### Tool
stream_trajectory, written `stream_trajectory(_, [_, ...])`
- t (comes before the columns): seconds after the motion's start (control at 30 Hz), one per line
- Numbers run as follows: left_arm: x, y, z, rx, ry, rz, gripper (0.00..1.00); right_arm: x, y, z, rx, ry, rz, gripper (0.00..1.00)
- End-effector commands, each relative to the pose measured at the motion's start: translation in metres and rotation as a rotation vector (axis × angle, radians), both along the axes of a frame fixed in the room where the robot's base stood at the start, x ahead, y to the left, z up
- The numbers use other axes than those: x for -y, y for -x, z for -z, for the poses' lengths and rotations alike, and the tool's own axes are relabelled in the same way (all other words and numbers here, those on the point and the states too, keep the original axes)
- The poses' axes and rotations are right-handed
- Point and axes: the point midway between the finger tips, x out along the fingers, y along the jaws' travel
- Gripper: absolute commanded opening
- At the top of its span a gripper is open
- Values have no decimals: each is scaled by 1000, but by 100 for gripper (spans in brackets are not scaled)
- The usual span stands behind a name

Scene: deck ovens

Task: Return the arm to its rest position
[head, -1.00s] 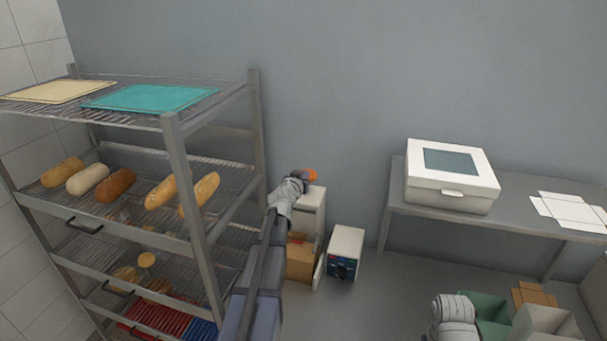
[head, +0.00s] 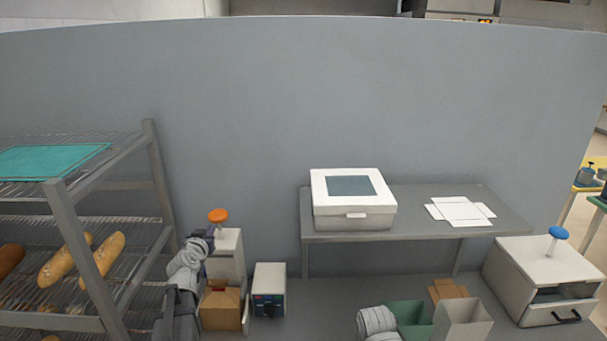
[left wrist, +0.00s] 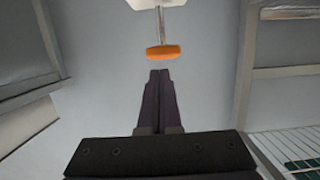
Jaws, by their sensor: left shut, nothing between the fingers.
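My left arm reaches up from the bottom left in the head view. Its left gripper (head: 207,234) is in front of a white box (head: 228,262) with an orange knob (head: 218,215) on top. In the left wrist view the two dark fingers of the left gripper (left wrist: 158,76) are together with nothing between them. The orange knob on its thin rod (left wrist: 163,51) shows just beyond the fingertips, apart from them in that picture. A grey ribbed part of my right arm shows at the bottom edge of the head view; its gripper is not visible.
A wire rack (head: 65,215) with bread loaves and a teal board (head: 50,161) stands at the left. A cardboard box (head: 220,310) and a small white unit (head: 269,290) are by my left arm. A grey table (head: 410,230) holds a white lidded box (head: 352,205).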

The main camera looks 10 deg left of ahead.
Motion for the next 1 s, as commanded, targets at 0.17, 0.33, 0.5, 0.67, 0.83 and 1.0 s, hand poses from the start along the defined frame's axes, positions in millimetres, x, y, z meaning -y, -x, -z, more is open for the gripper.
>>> stream_trajectory(0.17, [54, -5, 31, -73, 26, 104, 0, 0, 0, 14, 0, 0, -1, 50])
stream_trajectory(0.33, [159, 3, 92, -260, 71, 297, 0, 0, 0, 38, 0, 1, -2, 50])
stream_trajectory(0.5, [258, 41, 159, -509, 95, 458, 0, 0, 0, 63, 1, 1, -4, 50])
stream_trajectory(0.67, [333, 105, 223, -793, 76, 547, 0, 0, 0, 89, 1, 1, -7, 50])
stream_trajectory(0.83, [380, 189, 278, -1106, -4, 542, 0, 0, 0, 118, 1, 1, -9, 50])
stream_trajectory(1.0, [391, 247, 301, -1308, -96, 461, 0, 0, 0, 134, 1, 2, -11, 50])
